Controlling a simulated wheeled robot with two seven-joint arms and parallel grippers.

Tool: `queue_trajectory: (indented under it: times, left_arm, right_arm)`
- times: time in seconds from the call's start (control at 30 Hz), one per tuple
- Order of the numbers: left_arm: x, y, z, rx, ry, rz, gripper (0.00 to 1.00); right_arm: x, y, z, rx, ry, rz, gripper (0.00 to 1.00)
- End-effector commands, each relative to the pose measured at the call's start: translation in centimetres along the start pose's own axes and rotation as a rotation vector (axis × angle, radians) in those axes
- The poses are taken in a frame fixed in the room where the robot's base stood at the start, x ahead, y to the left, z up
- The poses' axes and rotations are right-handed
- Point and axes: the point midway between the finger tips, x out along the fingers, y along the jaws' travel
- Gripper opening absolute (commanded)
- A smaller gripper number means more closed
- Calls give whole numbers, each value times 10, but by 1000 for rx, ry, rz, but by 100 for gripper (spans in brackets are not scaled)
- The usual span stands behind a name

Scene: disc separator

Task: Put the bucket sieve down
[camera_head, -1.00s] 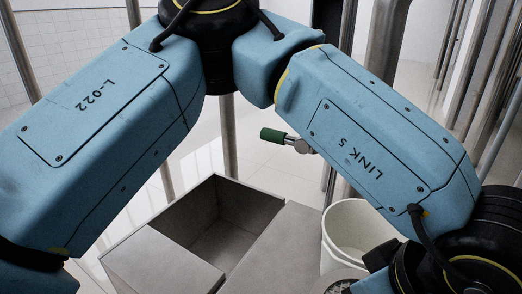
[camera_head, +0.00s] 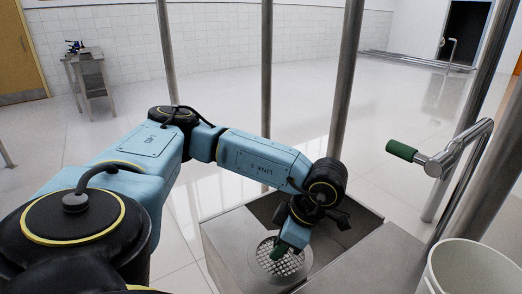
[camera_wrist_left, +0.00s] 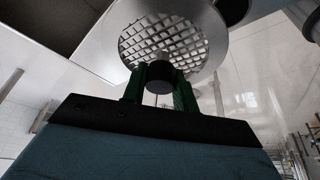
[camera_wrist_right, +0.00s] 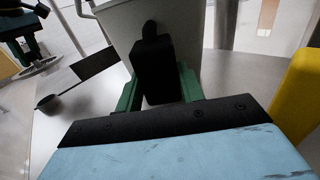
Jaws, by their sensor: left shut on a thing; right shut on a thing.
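The bucket sieve (camera_head: 262,262) is a round grey metal disc with a mesh middle. It is over the left front of the steel box in the head view; I cannot tell whether it touches. My left gripper (camera_head: 284,250) is shut on its dark knob, and the mesh fills the top of the left wrist view (camera_wrist_left: 165,22). My right gripper (camera_wrist_right: 158,92) shows only in its wrist view. It is shut on a black handle (camera_wrist_right: 155,62) in front of a pale grey container wall (camera_wrist_right: 118,25).
The steel box (camera_head: 225,250) has an open dark compartment behind the sieve and a flat top at right. A white bucket (camera_head: 475,265) stands at the lower right. A green-handled steel lever (camera_head: 403,150) and upright posts (camera_head: 347,80) stand around the box.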

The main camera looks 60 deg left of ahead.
Motion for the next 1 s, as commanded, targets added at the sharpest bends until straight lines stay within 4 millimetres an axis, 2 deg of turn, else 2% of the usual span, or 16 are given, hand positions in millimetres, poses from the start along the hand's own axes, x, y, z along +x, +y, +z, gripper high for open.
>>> queue_trajectory:
  times: [0.03, 0.1, 0.2, 0.3, 0.6, 0.83, 1.0]
  left_arm:
    - [3, 9, -15, -33, 1, -11, 0]
    - [5, 18, -30, -56, 0, -21, 0]
    - [5, 28, -47, -81, -1, -32, 0]
    - [7, 33, -56, -93, -2, -39, 0]
    - [53, 35, -40, -95, 0, -41, 0]
    - [70, 35, -32, -96, -1, -41, 0]
    - [93, 34, -23, -96, 0, -42, 0]
  right_arm:
    - [-1, 0, -5, 1, 10, 0, 0]
    - [-1, 0, -5, 1, 10, 0, 0]
    - [-1, 0, -5, 1, 10, 0, 0]
    - [-1, 0, -5, 1, 10, 0, 0]
    - [-1, 0, -5, 1, 10, 0, 0]
    - [-1, 0, -5, 1, 10, 0, 0]
    - [-1, 0, -5, 1, 10, 0, 0]
